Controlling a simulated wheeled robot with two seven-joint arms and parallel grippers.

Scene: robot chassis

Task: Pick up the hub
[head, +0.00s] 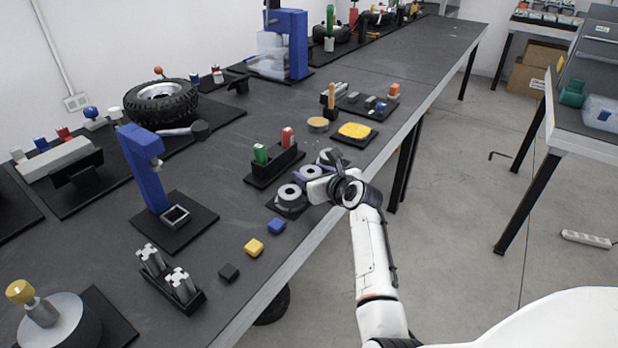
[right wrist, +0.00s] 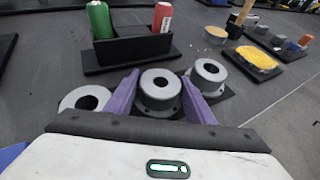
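Three grey hubs with dark centre holes stand in a row on a dark tray (head: 273,204). The near hub (head: 291,198) is in clear view; it is the left one (right wrist: 85,98) in the right wrist view. The middle hub (right wrist: 160,91) lies between the purple fingers of my right gripper (right wrist: 162,94). These fingers are apart, one on each side of it; I cannot tell whether they touch it. The far hub (right wrist: 207,75) is just right of the right finger. In the head view my right gripper (head: 308,173) partly hides the middle hub. My left gripper is not in view.
A black holder (right wrist: 130,50) with a green can (right wrist: 99,20) and a red can (right wrist: 162,17) stands behind the hubs. A blue block (head: 276,226) and a yellow block (head: 254,247) lie nearer. A yellow piece (head: 354,131) rests on a tray beyond.

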